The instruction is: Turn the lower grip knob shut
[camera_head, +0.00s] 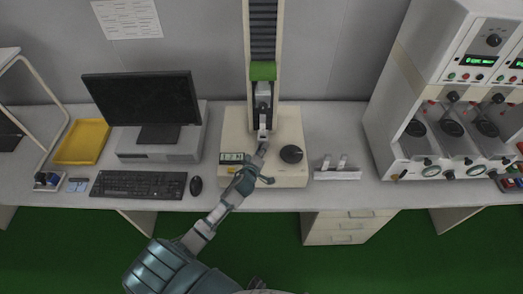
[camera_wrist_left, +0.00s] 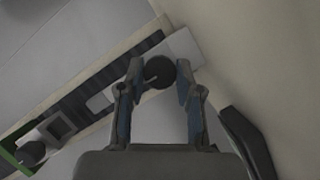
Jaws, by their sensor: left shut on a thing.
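The lower grip (camera_head: 263,132) stands at the foot of the tester's column in the head view, partly covered by my left gripper (camera_head: 262,149). In the left wrist view, the dark round lower grip knob (camera_wrist_left: 160,71) sits between the two fingertips of my left gripper (camera_wrist_left: 158,75). The gripper is shut on this knob, one finger on each side. The upper grip (camera_head: 264,91) hangs under the green crosshead (camera_head: 263,71). A second dark knob (camera_wrist_left: 32,153) shows at the lower left of the wrist view. My right gripper is not in view.
A monitor (camera_head: 140,98), keyboard (camera_head: 138,184) and mouse (camera_head: 196,186) are at left. A small white stand (camera_head: 337,174) and a large instrument (camera_head: 405,150) are at right.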

